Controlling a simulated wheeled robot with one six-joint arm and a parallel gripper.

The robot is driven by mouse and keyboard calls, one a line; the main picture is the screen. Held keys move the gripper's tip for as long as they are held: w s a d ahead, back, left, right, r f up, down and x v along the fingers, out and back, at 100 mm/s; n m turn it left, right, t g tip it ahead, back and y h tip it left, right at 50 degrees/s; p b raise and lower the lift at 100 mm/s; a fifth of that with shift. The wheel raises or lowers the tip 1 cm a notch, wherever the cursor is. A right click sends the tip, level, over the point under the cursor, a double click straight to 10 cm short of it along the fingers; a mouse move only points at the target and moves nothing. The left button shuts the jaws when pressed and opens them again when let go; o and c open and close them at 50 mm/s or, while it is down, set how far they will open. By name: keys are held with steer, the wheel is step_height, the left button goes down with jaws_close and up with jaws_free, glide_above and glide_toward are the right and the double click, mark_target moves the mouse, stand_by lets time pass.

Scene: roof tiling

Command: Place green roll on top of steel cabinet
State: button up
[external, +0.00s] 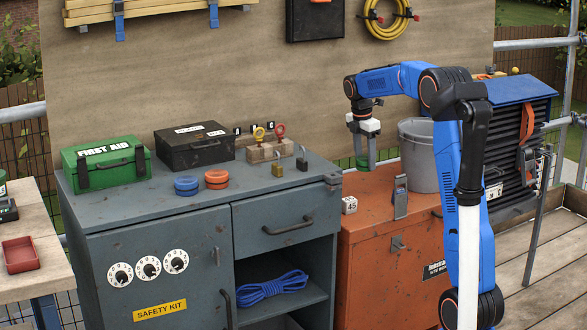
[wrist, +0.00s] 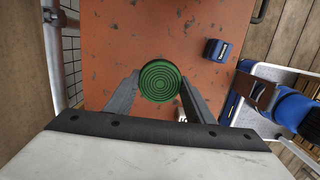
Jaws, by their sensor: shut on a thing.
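The green roll (wrist: 160,81) shows ringed and round in the wrist view, between the two fingers of my gripper (wrist: 158,88). In the external view my gripper (external: 362,150) points down, shut on the green roll (external: 361,161), which is partly covered by the fingers. It is above the back of the orange-red chest, left of a grey bucket. The steel cabinet (external: 180,240) is the blue-grey one on the left, with a drawer, dials and an open shelf. My gripper is to the right of its top.
The orange-red chest (external: 376,218) holds the bucket (external: 419,156). The cabinet top's front right is bare.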

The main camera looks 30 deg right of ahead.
step_height(320, 180, up, 27)
steer(key=s+a+n, duration=0.2)
steer(key=a+n, duration=0.4)
steer(key=a, duration=2.3)
steer(key=s+a+n, duration=0.1)
steer(key=s+a, duration=0.2)
steer(key=a, duration=0.4)
steer(key=s+a+n+t, duration=0.1)
steer(key=s+a+n, duration=0.15)
steer(key=a, duration=0.35)
steer(key=s+a+n, duration=0.1)
steer(key=s+a, duration=0.3)
steer(key=a, duration=0.3)
steer(key=shift+y, duration=0.3)
steer(key=shift+s+a+f, duration=0.1)
steer(key=shift+f, duration=3.8)
steer(key=shift+a+f, duration=0.1)
steer(key=shift+f, duration=3.8)
steer(key=shift+f, duration=0.1)
steer(key=o, duration=1.1)
